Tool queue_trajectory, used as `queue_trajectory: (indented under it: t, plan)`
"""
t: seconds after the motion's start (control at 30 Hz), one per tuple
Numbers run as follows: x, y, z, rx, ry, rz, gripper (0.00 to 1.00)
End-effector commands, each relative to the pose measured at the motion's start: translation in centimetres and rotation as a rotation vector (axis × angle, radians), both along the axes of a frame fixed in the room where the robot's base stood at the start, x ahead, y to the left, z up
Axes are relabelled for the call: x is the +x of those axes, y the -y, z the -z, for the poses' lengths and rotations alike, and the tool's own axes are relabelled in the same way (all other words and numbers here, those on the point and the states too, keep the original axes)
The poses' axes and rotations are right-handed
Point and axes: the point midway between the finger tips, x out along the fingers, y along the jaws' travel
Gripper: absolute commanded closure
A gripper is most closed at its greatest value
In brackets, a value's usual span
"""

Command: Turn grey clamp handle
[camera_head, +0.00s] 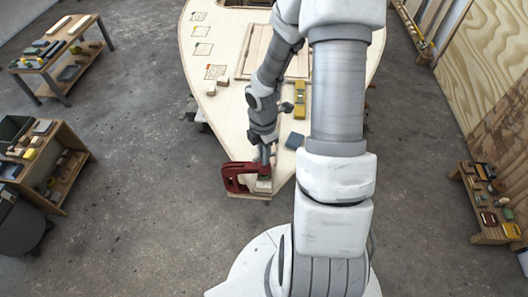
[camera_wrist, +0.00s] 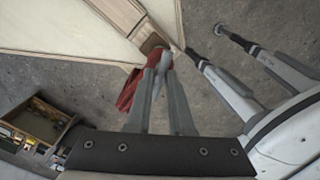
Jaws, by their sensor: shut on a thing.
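A red clamp (camera_head: 233,177) sits at the pointed near end of the pale plywood hull (camera_head: 225,130). It also shows in the wrist view (camera_wrist: 128,92), partly hidden behind my fingers. My gripper (camera_head: 264,160) reaches down to the clamp's right part in the head view. In the wrist view the fingertips of my gripper (camera_wrist: 160,66) are close together beside the red frame, at the hull's edge. They are shut on the clamp's grey handle, which the fingers almost wholly hide; its turn angle cannot be told.
A yellow tool (camera_head: 300,99) and a dark blue block (camera_head: 294,140) lie on the hull to the right of my forearm. Small wooden blocks (camera_head: 216,86) lie on its left side. Workbenches (camera_head: 66,58) stand off to the left, and a low shelf (camera_head: 490,205) to the right.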

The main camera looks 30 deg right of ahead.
Motion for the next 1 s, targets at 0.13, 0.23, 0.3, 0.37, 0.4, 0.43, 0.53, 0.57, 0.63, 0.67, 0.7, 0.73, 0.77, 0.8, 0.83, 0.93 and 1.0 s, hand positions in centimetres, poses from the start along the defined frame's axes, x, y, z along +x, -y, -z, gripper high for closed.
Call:
queue_trajectory:
  t: [0.13, 0.23, 0.3, 0.37, 0.4, 0.43, 0.53, 0.57, 0.63, 0.67, 0.7, 0.73, 0.77, 0.8, 0.83, 0.93, 1.0]
  plan:
    - [-0.1, 0.0, 0.1, 0.001, -0.003, 0.001, 1.0]
    - [-0.1, 0.0, 0.1, 0.001, -0.003, 0.002, 0.78]
    - [-0.1, 0.0, 0.1, 0.001, -0.003, 0.002, 0.66]
    - [-0.1, 0.0, 0.1, 0.001, -0.002, 0.002, 0.55]
    - [-0.1, 0.0, 0.1, 0.001, -0.002, 0.002, 0.48]
    - [-0.1, 0.0, 0.1, 0.0, -0.002, 0.002, 0.47]
    - [0.0, 0.0, 0.0, 0.0, -0.001, 0.002, 0.47]
    - [0.0, 0.0, 0.0, 0.0, -0.001, 0.002, 0.47]
    - [0.0, 0.0, 0.0, 0.0, -0.001, 0.002, 0.47]
    - [0.0, 0.0, 0.0, 0.0, -0.001, 0.002, 0.47]
    - [0.0, 0.0, -0.1, 0.0, 0.0, 0.003, 0.47]
    - [0.0, 0.0, -0.2, 0.0, 0.0, 0.003, 0.47]
    - [0.0, 0.0, -0.4, 0.0, 0.0, 0.003, 0.47]
    - [0.0, 0.0, -0.7, 0.0, 0.001, 0.004, 0.47]
    - [0.0, 0.0, -1.1, -0.001, 0.001, 0.004, 0.47]
    - [0.1, 0.1, -2.8, -0.002, 0.003, 0.005, 0.47]
    - [0.1, 0.1, -4.5, -0.002, 0.004, 0.006, 0.47]
